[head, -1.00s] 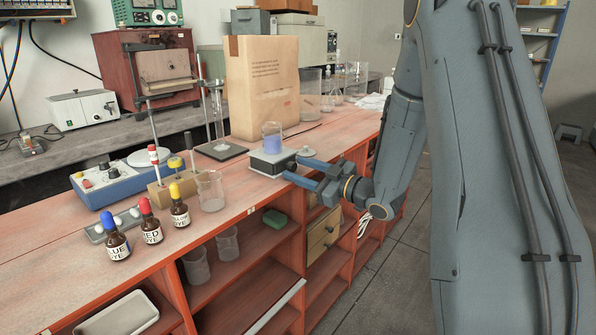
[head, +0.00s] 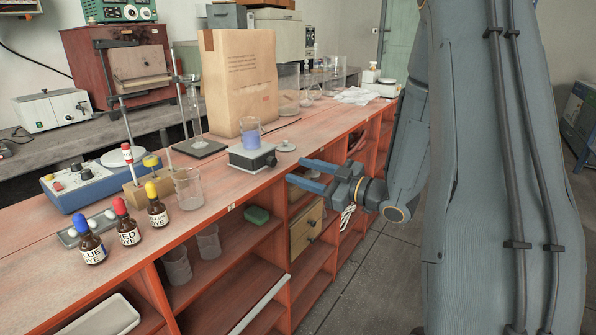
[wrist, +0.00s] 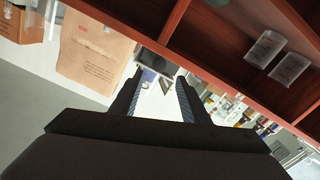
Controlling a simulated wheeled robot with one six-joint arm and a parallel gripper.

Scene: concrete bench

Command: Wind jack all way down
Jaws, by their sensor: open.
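A beaker of blue liquid (head: 251,137) stands upright on top. My gripper (head: 297,171) is open and empty, to the right of the jack in the head view, off the bench's front edge. Its blue fingers point toward the knob, with a gap between. In the wrist view the fingers (wrist: 159,76) are apart; small, unclear objects show between them.
A paper bag (head: 240,85) stands behind the jack. A small pale disc (head: 286,146) lies right of it. An empty beaker (head: 188,188) and several dye bottles (head: 128,228) stand to the left. Open shelves (head: 225,262) lie below the bench top; clear floor (head: 345,285) is in front.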

